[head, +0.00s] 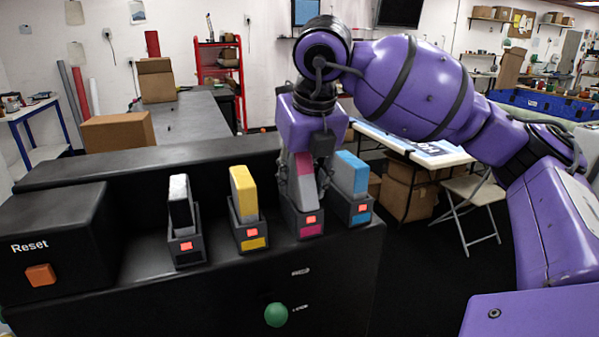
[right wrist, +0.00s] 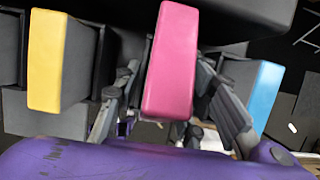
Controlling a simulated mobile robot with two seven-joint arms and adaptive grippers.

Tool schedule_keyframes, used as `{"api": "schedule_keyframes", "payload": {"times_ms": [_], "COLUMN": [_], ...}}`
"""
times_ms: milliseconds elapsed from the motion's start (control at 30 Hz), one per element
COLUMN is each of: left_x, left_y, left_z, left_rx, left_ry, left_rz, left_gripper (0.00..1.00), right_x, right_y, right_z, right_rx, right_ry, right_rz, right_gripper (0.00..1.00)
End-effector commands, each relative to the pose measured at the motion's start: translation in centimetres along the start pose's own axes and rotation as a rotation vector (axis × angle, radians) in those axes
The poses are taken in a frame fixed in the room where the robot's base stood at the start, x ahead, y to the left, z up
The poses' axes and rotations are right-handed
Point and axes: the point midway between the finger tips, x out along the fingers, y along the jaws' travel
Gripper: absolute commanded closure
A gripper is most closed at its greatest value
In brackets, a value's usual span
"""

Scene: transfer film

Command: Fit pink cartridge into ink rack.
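The pink cartridge (head: 305,182) stands in the ink rack (head: 128,262), its lower end inside the holder with the magenta label (head: 309,229). How deep it sits is hard to tell. My right gripper (head: 303,194) comes down from above, with one finger on each side of the cartridge, and appears shut on it. In the right wrist view, the pink cartridge (right wrist: 172,62) is between the fingers (right wrist: 168,85). That holder's indicator is red. My left gripper is not in view.
Black (head: 181,203), yellow (head: 243,195) and blue (head: 351,173) cartridges stand tilted in neighbouring holders with red indicators. The blue one is close beside my right gripper. A Reset box (head: 60,240) is at left, a green button (head: 276,315) on the front.

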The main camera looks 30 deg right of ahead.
Motion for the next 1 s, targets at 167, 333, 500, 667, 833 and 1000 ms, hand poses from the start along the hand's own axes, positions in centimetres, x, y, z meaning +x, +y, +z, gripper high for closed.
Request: {"api": "schedule_keyframes", "payload": {"times_ms": [167, 333, 500, 667, 833, 1000], "left_x": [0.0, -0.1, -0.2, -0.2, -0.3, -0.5], "left_y": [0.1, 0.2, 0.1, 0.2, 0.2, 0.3], "left_z": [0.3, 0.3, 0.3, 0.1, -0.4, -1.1], "left_rx": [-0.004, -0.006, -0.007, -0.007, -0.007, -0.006], "left_ry": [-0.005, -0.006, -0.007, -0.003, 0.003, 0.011], "left_rz": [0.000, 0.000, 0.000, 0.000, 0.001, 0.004], "left_gripper": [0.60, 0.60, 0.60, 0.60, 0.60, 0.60], "right_x": [-0.5, -0.9, -3.0, -6.6, -10.1, -12.4], "right_y": [-0.1, -0.1, -0.1, -0.1, -0.1, -0.1], "right_z": [0.3, 0.4, 0.6, 0.6, 0.5, 0.4], "right_rx": [0.004, 0.005, 0.006, 0.006, 0.006, 0.006], "right_ry": [-0.012, -0.017, -0.023, -0.027, -0.025, -0.025], "right_rz": [0.002, 0.003, 0.004, 0.006, 0.007, 0.005], "right_gripper": [0.57, 0.57, 0.57, 0.57, 0.57, 0.57]}}
